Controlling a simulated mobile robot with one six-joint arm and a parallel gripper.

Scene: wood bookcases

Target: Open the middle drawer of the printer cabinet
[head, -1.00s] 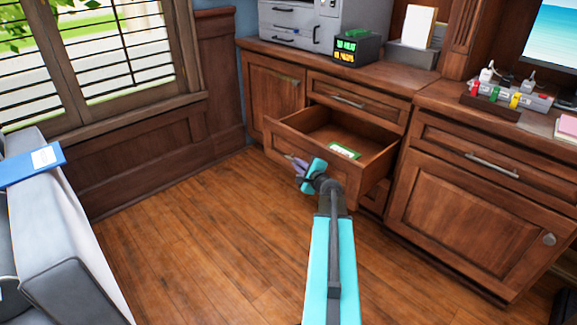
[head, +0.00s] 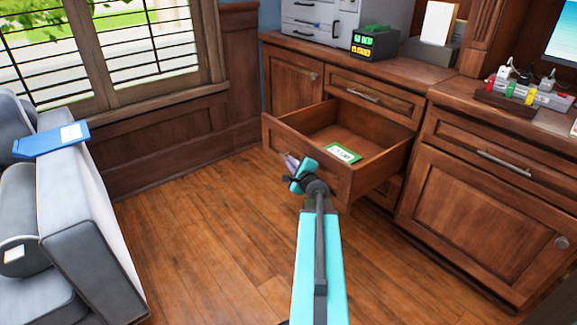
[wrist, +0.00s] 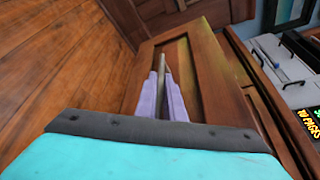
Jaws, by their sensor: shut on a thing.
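The printer cabinet (head: 292,88) is brown wood under a printer. Its middle drawer (head: 273,134) stands pulled far out, and its inside is visible. A green-edged white card (head: 343,153) lies on the drawer floor. My gripper (head: 290,162) is at the drawer's front face. In the wrist view its pale purple fingers (wrist: 162,95) are shut on the drawer's metal bar handle (wrist: 161,68). The top drawer (head: 358,94) above is shut. A lower drawer (head: 384,192) is mostly hidden behind the open one.
A printer (head: 325,22) and a small box with a lit display (head: 375,43) stand on the cabinet top. A grey sofa (head: 85,215) with a blue folder (head: 50,141) is at the left. The wood floor (head: 205,225) between is clear.

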